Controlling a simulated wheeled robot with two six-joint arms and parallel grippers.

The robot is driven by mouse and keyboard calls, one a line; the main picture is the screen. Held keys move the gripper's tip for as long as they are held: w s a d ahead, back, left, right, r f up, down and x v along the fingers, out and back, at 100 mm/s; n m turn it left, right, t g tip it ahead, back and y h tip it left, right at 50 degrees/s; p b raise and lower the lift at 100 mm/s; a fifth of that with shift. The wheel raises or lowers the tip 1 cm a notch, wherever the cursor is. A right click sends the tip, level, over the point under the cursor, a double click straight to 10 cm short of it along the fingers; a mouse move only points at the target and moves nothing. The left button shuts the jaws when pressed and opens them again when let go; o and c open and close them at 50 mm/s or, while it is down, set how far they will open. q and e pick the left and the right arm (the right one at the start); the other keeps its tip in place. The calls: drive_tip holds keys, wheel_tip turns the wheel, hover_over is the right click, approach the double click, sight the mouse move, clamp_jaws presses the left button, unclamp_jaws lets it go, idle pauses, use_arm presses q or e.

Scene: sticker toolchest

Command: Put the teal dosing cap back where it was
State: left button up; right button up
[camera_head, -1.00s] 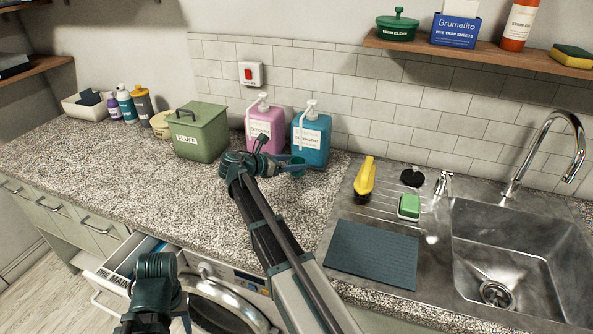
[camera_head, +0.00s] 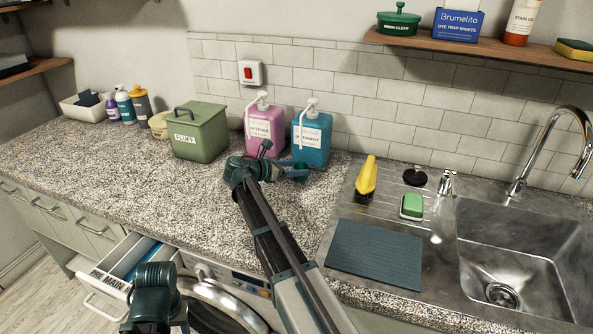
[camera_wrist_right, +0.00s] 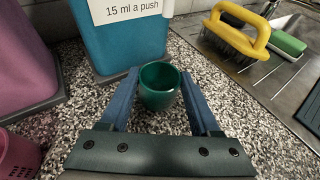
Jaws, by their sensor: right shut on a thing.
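The teal dosing cap (camera_wrist_right: 160,88) is a small open cup, standing upright between the two blue fingers of my right gripper (camera_wrist_right: 158,100). The gripper is shut on it. In the head view the right gripper (camera_head: 292,171) and the cap (camera_head: 301,172) are just in front of the blue detergent dispenser (camera_head: 312,140), low over the granite counter. I cannot tell whether the cap touches the counter. The dispenser (camera_wrist_right: 125,40) shows a "15 ml a push" label in the wrist view. Only a dark part of my left arm shows at the lower left; its gripper is out of view.
A pink dispenser (camera_head: 265,128) stands left of the blue one. A pink cup (camera_wrist_right: 16,158) is at the wrist view's left edge. A yellow brush (camera_head: 366,178) and green sponge (camera_head: 412,206) lie right, by the sink (camera_head: 470,225). The washer drawer (camera_head: 125,262) is open.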

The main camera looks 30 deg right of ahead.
drive_tip(key=shift+f, duration=0.2)
drive_tip(key=o, duration=1.3)
drive_tip(key=shift+r, duration=0.1)
drive_tip(key=shift+r, duration=0.2)
drive_tip(key=p+v, duration=0.3)
drive_tip(key=v, duration=0.7)
drive_tip(key=shift+a+r+p, duration=0.1)
drive_tip(key=shift+a+p, duration=0.1)
drive_tip(key=shift+p, duration=0.2)
drive_tip(key=shift+s+a+r, duration=0.1)
drive_tip(key=shift+a+r, duration=0.05)
drive_tip(key=shift+a, duration=0.55)
